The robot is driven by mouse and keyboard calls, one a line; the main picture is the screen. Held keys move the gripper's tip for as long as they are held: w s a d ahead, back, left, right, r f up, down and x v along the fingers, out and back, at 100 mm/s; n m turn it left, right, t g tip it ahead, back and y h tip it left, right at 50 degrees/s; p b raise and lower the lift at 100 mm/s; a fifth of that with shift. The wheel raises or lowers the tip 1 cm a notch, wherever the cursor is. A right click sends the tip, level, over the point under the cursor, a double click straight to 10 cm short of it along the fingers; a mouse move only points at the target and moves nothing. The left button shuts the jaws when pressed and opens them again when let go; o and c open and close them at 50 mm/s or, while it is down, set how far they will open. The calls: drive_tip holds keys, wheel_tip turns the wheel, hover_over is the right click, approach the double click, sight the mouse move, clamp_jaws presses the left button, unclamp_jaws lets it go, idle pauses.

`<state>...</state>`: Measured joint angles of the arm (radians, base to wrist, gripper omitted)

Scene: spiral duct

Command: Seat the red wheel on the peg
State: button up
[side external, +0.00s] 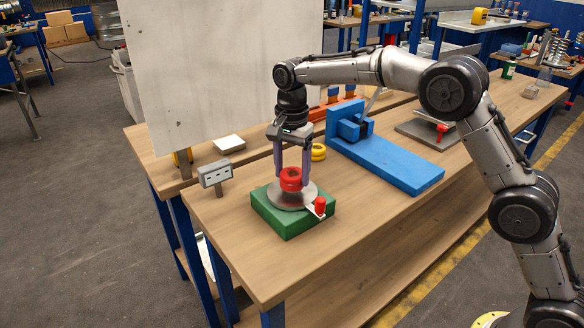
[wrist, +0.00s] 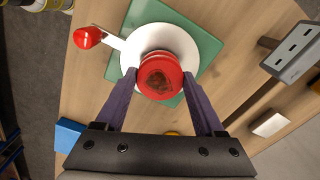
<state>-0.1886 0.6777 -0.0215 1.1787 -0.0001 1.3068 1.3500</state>
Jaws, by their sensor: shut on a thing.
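The red wheel (side external: 290,179) is between the two purple fingers of my gripper (side external: 292,184), over the round metal plate (side external: 281,203) on the green block (side external: 262,216). In the wrist view, the red wheel (wrist: 160,66) lies between my fingertips (wrist: 159,80) and covers the middle and near part of the pale plate (wrist: 131,50). The fingers are shut on its sides. No peg shows; the wheel and fingers hide the plate's centre. I cannot tell whether the wheel rests on the plate or hangs just above it.
A red-knobbed lever (side external: 320,205) sticks out from the plate's edge. A yellow ring (side external: 318,152) and a blue fixture (side external: 385,160) stand behind to the right. A grey box with slots (side external: 214,173) stands at left, near a white block (side external: 229,143). The bench front is clear.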

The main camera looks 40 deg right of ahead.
sight(292, 173)
drive_tip(key=shift+f, duration=0.75)
drive_tip(key=o, duration=1.5)
wheel_tip(292, 173, up, 14)
